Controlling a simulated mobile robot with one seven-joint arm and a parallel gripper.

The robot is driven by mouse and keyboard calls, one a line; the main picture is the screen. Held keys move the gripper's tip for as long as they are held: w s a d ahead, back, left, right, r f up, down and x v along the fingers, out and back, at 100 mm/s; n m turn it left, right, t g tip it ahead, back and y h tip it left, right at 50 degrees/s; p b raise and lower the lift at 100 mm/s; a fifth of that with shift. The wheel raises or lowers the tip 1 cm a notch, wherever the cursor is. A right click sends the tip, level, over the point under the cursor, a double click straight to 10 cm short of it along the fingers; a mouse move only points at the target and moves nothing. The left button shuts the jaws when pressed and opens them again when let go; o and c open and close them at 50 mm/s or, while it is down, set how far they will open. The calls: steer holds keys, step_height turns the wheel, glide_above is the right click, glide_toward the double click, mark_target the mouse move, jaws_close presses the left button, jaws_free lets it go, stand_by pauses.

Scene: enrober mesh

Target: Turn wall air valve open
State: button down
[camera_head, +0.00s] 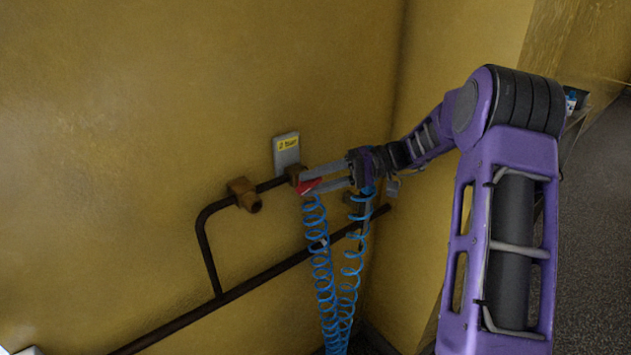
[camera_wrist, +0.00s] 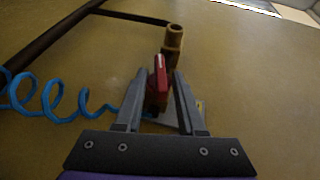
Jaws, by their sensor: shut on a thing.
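The wall air valve's red lever (camera_head: 308,187) shows at the end of the dark wall pipe, below a grey plate. Its brass-brown body (camera_head: 294,174) is partly hidden behind my fingers. My gripper (camera_head: 306,180) reaches in from the right, with its fingertips at the lever. In the wrist view the red lever (camera_wrist: 160,74) stands between the two fingers of my gripper (camera_wrist: 158,82), which are shut on it. The lever's lower end and the valve body there are partly hidden.
A brass fitting (camera_head: 243,194) sits left of the valve on the bent pipe (camera_head: 206,245). A grey plate with a yellow label (camera_head: 287,150) is above. Blue coiled hoses (camera_head: 322,265) hang beneath my gripper. A lower pipe (camera_head: 265,275) runs along the yellow wall (camera_head: 130,120).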

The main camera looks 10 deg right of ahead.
mark_target(322, 179)
steer(key=shift+a, duration=0.1)
steer(key=c, duration=0.9)
jaws_free()
steer(key=v, duration=0.7)
steer(key=shift+d, duration=0.3)
steer(key=shift+o, duration=0.3)
